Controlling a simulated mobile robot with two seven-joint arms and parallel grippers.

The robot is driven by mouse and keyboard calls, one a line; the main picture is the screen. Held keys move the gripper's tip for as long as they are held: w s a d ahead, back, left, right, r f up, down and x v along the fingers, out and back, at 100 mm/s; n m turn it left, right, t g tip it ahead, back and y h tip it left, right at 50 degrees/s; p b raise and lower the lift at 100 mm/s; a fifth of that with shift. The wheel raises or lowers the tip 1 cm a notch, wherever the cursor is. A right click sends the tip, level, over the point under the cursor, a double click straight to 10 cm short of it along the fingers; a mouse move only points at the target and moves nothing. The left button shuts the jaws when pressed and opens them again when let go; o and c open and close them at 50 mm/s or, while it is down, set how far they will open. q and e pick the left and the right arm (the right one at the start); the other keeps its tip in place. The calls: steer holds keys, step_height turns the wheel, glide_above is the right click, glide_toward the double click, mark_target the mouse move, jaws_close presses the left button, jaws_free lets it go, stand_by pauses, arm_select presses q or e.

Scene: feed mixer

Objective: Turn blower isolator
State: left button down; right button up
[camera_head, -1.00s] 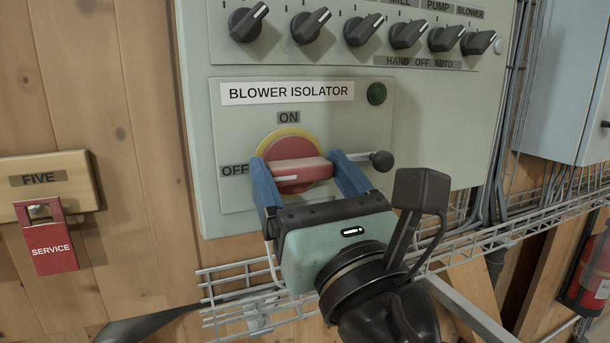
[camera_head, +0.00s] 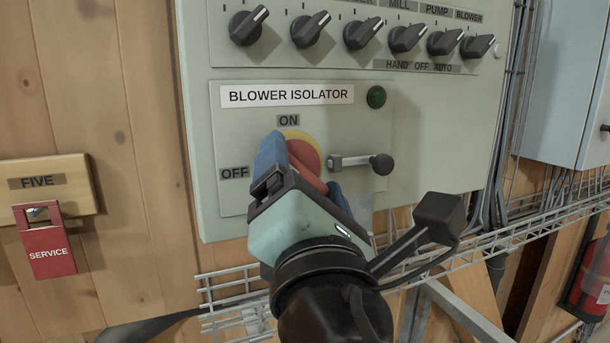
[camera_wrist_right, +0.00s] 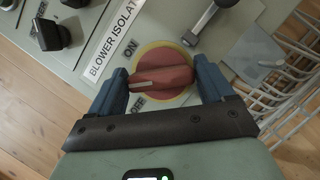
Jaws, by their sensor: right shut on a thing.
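The blower isolator is a red rotary handle (camera_head: 309,166) on a yellow disc (camera_head: 303,135), below the BLOWER ISOLATOR label. My right gripper (camera_head: 302,172) is shut on the red handle, one blue finger on each end. The handle is tilted, its left end raised. In the right wrist view the handle (camera_wrist_right: 165,81) lies between the two fingers (camera_wrist_right: 161,86). Its white mark points between the ON plate (camera_wrist_right: 130,50) and the OFF plate (camera_wrist_right: 138,103). In the head view the gripper hides part of the handle and disc. My left gripper is not in view.
A lever with a black knob (camera_head: 382,164) sticks out just right of the isolator. A row of black selector knobs (camera_head: 363,32) is above. A wire cable tray (camera_head: 465,247) runs below the panel. A red SERVICE tag (camera_head: 48,245) hangs at left.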

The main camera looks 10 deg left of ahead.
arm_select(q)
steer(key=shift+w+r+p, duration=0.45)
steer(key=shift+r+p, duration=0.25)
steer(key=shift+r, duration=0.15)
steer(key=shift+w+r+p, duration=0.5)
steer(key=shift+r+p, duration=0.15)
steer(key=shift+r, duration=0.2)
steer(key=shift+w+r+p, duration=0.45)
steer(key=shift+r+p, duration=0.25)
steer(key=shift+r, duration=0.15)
arm_select(e)
steer(key=shift+r+m+g+h, duration=0.1)
steer(key=shift+m+g+h, duration=0.4)
steer(key=shift+m, duration=1.15)
steer(key=shift+f+m+g+h, duration=0.1)
steer(key=shift+m+g+h, duration=0.35)
steer(key=shift+m, duration=1.25)
steer(key=shift+r+m+g+h, duration=0.2)
steer(key=shift+m+h, duration=0.45)
steer(key=shift+m, duration=1)
steer(key=shift+f, duration=0.15)
steer(key=shift+c, duration=0.5)
steer(key=o, duration=1)
steer(key=shift+d, duration=0.1)
